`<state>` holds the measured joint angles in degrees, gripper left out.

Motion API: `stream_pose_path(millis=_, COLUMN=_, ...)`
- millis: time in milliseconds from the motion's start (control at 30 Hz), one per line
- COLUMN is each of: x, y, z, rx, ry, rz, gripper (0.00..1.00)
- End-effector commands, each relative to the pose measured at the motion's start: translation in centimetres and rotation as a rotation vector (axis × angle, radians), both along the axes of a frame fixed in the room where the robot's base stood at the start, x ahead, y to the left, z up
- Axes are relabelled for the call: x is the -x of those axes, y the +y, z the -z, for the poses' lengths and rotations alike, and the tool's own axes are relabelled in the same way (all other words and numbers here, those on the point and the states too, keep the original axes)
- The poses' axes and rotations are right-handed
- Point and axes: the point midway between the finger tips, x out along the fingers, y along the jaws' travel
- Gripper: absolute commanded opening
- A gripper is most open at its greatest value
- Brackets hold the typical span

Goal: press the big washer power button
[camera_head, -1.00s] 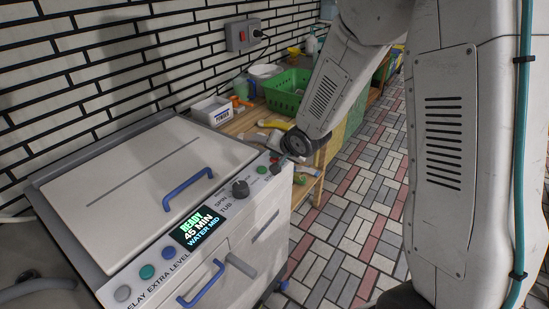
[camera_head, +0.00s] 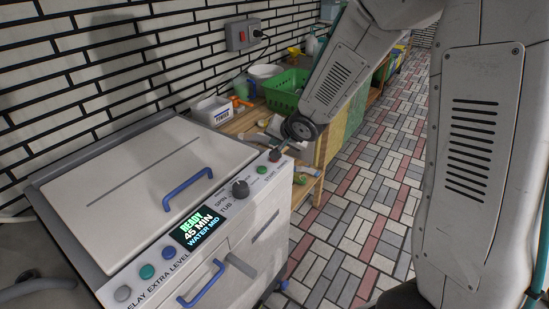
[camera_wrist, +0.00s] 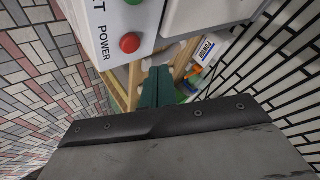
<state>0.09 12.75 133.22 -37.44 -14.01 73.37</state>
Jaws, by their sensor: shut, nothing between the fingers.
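The big washer (camera_head: 110,205) is white and stands at the left of the head view, its control panel along the front edge. In the wrist view its red button (camera_wrist: 130,43) is in plain sight beside the word POWER, with a green button (camera_wrist: 133,2) above it. My gripper (camera_wrist: 157,72) shows dark teal fingers, shut and empty, below and right of the red button in the picture. I see no clear contact with the button. In the head view my wrist hangs over the panel's far end, and the fingers and red button are hard to make out.
A lit display (camera_head: 198,227), a dark knob (camera_head: 240,189) and blue handles (camera_head: 187,187) are on the washer. A wooden bench with a green basket (camera_head: 286,90) and a white box (camera_head: 212,110) stands beyond it. The tiled floor at right is clear.

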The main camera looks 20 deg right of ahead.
Motion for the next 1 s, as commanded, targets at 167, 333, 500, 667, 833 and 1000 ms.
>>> stream_pose_path(millis=167, x=0.0, y=0.0, z=-1.6, rx=0.0, ry=-0.001, rz=-0.001, gripper=0.0)
stream_pose_path(millis=333, x=0.0, y=0.0, z=-2.1, rx=0.001, ry=0.0, rz=0.0, gripper=0.0)
stream_pose_path(millis=500, x=0.0, y=0.0, z=-2.1, rx=0.001, ry=0.001, rz=0.001, gripper=0.0)
stream_pose_path(millis=667, x=0.0, y=0.0, z=-2.1, rx=0.001, ry=0.001, rz=0.001, gripper=0.0)
stream_pose_path(millis=833, x=0.0, y=0.0, z=-2.1, rx=0.001, ry=0.001, rz=0.001, gripper=0.0)
stream_pose_path(millis=1000, x=0.0, y=0.0, z=-2.1, rx=0.003, ry=0.0, rz=-0.002, gripper=0.0)
